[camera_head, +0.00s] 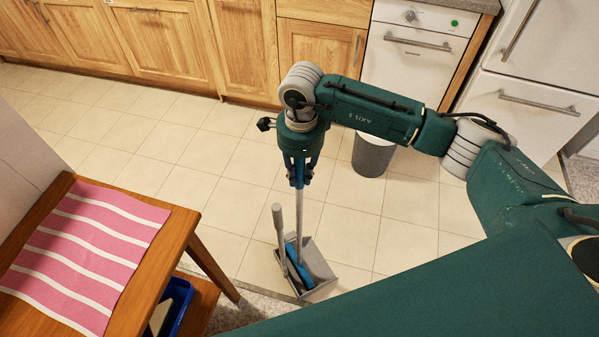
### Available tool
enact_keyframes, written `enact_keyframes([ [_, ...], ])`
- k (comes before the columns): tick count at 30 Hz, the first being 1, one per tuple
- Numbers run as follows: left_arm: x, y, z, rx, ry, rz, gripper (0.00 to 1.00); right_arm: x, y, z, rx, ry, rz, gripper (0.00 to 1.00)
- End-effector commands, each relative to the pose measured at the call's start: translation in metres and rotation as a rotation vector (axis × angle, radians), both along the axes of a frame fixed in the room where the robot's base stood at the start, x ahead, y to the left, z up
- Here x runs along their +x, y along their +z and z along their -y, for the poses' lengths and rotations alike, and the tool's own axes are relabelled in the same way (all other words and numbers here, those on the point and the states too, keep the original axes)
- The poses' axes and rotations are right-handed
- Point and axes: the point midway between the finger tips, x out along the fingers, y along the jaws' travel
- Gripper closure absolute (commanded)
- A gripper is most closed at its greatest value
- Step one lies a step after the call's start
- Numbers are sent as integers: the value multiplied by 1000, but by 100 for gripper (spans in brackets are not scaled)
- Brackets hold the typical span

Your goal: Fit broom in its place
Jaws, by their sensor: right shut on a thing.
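The broom has a thin grey handle (299,216) and a blue head (297,253) at its lower end. My right gripper (298,182) points down and is shut on the upper part of the broom handle. The broom stands nearly upright. Its head overlaps the grey dustpan (321,264) on the floor; I cannot tell whether it touches the pan or hangs just above it. The dustpan's own upright handle (278,222) stands just left of the broom, apart from the broom handle. The gripper hides the top of the broom handle. My left gripper is not in view.
A wooden table (184,230) with a pink striped cloth (85,250) stands at left, a blue box (178,304) below it. A grey bin (372,156) stands behind my right arm. Wooden cabinets (160,40) and white appliances (412,62) line the back. Tiled floor between is clear.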

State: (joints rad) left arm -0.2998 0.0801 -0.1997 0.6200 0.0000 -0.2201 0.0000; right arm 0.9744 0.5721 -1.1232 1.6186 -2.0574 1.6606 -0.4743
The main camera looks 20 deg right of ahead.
Motion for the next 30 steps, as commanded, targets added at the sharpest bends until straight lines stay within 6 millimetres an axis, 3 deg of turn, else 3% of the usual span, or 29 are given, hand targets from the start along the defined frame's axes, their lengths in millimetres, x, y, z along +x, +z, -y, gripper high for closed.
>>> enact_keyframes([
  [30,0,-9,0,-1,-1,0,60,0,1,-3,-4,5,1,100],
])
